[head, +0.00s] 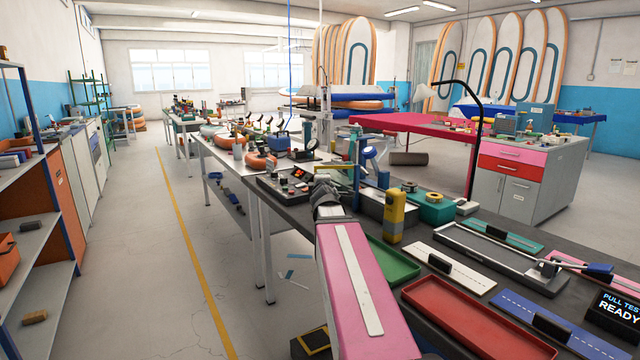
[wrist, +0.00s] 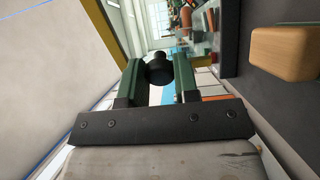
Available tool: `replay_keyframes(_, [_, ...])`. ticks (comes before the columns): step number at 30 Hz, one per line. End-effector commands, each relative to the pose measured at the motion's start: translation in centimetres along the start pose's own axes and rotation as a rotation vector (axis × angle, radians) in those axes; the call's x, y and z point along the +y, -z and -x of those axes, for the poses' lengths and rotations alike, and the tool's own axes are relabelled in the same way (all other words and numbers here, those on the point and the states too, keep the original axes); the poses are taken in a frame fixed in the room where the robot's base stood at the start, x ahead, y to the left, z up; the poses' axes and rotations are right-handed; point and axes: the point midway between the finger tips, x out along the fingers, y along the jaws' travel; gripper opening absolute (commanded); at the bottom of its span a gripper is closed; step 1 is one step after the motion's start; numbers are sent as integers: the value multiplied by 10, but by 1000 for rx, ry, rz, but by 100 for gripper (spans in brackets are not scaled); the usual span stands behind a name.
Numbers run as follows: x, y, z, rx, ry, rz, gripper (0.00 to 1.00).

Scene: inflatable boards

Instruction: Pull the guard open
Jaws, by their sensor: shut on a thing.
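In the wrist view my gripper (wrist: 159,88) has its two green fingers on either side of a round black knob (wrist: 160,67) and is shut on it.
A yellow device (head: 394,217) and a teal box (head: 431,208) stand to the right. Green (head: 390,262) and red (head: 470,318) trays lie nearer. The floor aisle (head: 150,250) at left is clear.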

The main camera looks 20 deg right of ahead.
Motion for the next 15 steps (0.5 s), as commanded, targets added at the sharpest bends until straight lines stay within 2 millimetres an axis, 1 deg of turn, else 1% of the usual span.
replay_keyframes(9, [0, 1, -1, 2, -1, 0, 0])
replay_keyframes(10, [0, 1, -1, 2, -1, 0, 32])
replay_keyframes(11, [0, 1, -1, 2, -1, 0, 42])
replay_keyframes(12, [0, 1, -1, 2, -1, 0, 54])
replay_keyframes(15, [0, 1, 0, 2, -1, 0, 54])
